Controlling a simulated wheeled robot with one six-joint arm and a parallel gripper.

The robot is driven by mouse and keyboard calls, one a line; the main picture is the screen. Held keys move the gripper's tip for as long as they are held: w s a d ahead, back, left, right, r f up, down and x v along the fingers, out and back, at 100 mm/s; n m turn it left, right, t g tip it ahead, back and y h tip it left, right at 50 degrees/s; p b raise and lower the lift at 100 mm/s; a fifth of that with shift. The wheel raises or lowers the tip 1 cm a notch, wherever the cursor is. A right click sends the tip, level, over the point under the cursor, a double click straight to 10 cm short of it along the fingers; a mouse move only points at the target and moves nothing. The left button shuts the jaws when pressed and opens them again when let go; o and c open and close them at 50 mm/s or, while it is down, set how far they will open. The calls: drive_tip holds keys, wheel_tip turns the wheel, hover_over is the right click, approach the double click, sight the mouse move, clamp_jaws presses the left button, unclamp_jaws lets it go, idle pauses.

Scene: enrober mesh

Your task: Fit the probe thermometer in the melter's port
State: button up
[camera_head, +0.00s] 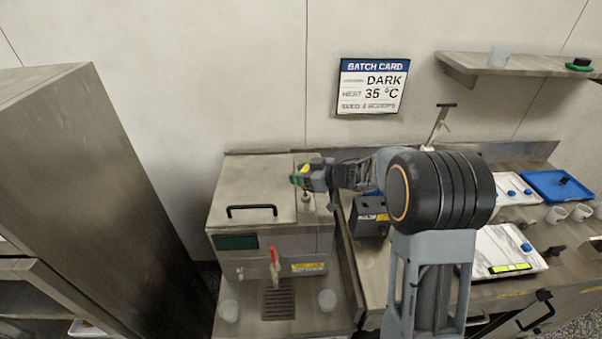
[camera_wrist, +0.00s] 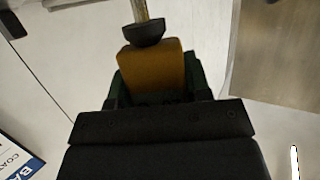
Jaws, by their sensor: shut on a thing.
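The melter (camera_head: 255,190) is a steel box with a black-handled lid, a dark display and a red-levered tap on its front. My gripper (camera_head: 300,175) is above the right part of its top, shut on the probe thermometer. In the wrist view the thermometer's orange-yellow body (camera_wrist: 152,72) sits between the green fingers, with a black collar (camera_wrist: 143,33) and a metal stem running out of the picture's top. A small round fitting (camera_head: 306,197) shows just below my gripper on the melter's top; I cannot tell whether the stem is in it or touching it.
A tall steel cabinet (camera_head: 90,150) stands at the left. A dark box (camera_head: 369,216) is right of the melter, with trays (camera_head: 510,250) and white cups further right. The batch card (camera_head: 371,87) hangs on the wall.

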drive_tip(key=shift+f+b, duration=0.35)
drive_tip(key=shift+f, duration=0.35)
drive_tip(key=o, duration=1)
drive_tip(key=shift+o, duration=0.2)
drive_tip(key=b+v, duration=0.1)
drive_tip(key=v, duration=1.3)
drive_tip(key=shift+b, duration=0.3)
drive_tip(key=shift+w, duration=0.1)
